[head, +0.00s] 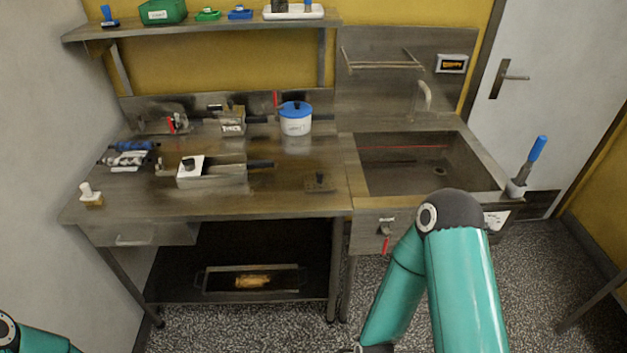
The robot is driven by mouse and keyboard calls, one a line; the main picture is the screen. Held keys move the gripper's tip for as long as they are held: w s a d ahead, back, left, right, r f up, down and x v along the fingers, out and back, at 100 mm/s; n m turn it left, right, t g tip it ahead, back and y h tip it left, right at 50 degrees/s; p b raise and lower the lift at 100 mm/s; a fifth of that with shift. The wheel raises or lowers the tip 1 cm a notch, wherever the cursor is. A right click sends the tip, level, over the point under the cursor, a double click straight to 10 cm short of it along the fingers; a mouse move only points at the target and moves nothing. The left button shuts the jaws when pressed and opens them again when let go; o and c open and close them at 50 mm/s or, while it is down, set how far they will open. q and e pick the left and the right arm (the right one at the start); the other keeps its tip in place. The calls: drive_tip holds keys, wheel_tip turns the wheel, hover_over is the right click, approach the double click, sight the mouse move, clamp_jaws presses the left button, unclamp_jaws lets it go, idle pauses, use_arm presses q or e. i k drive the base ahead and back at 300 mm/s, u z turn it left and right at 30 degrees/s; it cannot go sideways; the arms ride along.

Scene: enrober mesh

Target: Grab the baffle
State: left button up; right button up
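I cannot tell for sure which thing is the baffle. A metal box-like unit (212,174) with a white plate and a dark handle lies on the front middle of the steel table. A smaller metal unit (232,122) with a label stands behind it. A low metal tray (200,280) with something yellow-brown in it sits on the shelf under the table. My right arm rises in front of the sink and bends down out of the bottom edge; its gripper is out of view. Only a bit of my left arm shows at the bottom left; its gripper is out of view.
A white pot (296,122) with a blue lid stands at the table's back. The table's front right is mostly clear.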

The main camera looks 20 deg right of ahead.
sight(320, 182)
drive_tip(key=i, duration=0.9)
drive_tip(key=z, duration=0.05)
